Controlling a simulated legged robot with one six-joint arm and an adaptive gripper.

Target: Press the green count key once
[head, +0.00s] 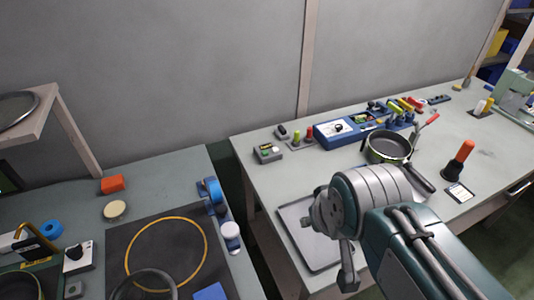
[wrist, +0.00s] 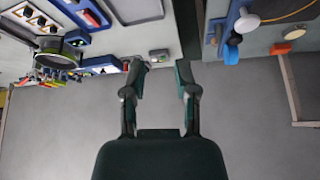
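A small grey box (head: 268,153) stands near the back left corner of the right-hand table, with a small green key (head: 266,150) on top. Its other markings are too small to read. The same box shows in the wrist view (wrist: 158,55), beyond and between the fingertips. My gripper (wrist: 159,72) is open and empty, its two fingers spread apart, and touches nothing that I can see. In the head view my arm reaches over the front of the right-hand table, and the fingers are mostly hidden behind it.
Right of the box are small coloured-top pegs (head: 309,134), a blue console (head: 340,131) and a pan (head: 387,149). A grey tray (head: 293,225) lies at the front left of this table. A gap separates it from the left-hand bench, which has a dark mat (head: 118,240).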

